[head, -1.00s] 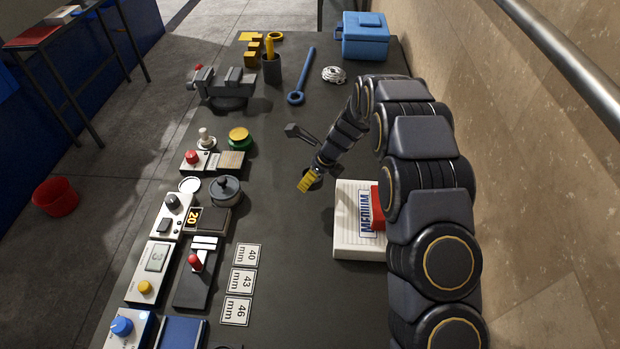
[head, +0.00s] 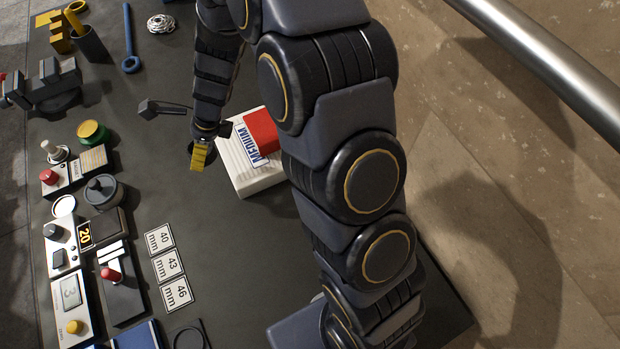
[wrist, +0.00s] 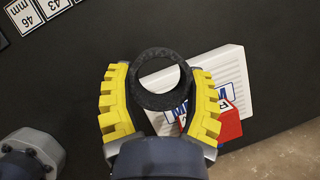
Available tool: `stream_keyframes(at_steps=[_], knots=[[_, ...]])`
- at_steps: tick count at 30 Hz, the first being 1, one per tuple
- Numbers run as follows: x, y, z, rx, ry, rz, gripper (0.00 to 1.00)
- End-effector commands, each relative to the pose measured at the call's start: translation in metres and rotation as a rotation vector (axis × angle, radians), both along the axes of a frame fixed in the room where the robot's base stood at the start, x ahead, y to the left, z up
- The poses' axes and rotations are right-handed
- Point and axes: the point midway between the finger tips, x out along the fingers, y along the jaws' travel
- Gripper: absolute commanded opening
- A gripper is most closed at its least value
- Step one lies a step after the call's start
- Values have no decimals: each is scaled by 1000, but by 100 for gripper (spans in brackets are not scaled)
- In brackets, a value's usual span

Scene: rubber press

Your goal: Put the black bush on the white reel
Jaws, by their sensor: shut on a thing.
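The black bush (wrist: 160,80), a thick dark ring, is between the yellow ribbed fingers of my gripper (wrist: 161,102) in the wrist view. The fingers close on its two sides, and its open hole faces the camera. In the head view, my gripper (head: 200,156) points down over the table just left of a white box, and the bush is hard to make out there. I cannot tell for sure which thing is the white reel. A white round piece (head: 64,206) lies beside a grey lidded pot, and a white coiled bundle (head: 161,23) lies at the back.
The white box (head: 262,178) marked MEDIUM carries a red block (head: 261,131). A grey lever piece (head: 163,107) lies left of my gripper. Size labels (head: 167,264) and several devices line the left side. A thin black ring (head: 190,336) lies at the front. The table's middle is clear.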

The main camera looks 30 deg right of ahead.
Motion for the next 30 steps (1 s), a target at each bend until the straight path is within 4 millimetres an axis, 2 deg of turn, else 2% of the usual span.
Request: stream_keyframes(at_steps=[4, 7, 15, 21, 25, 30], knots=[[-11, -22, -4, 2, 1, 181, 28], [-28, -47, -9, 2, 4, 410, 28], [-92, -128, -15, 2, 7, 1132, 28], [-137, -176, -12, 1, 7, 1540, 28], [-154, -194, -10, 2, 4, 1687, 28], [-161, -201, -19, 4, 4, 1754, 28]])
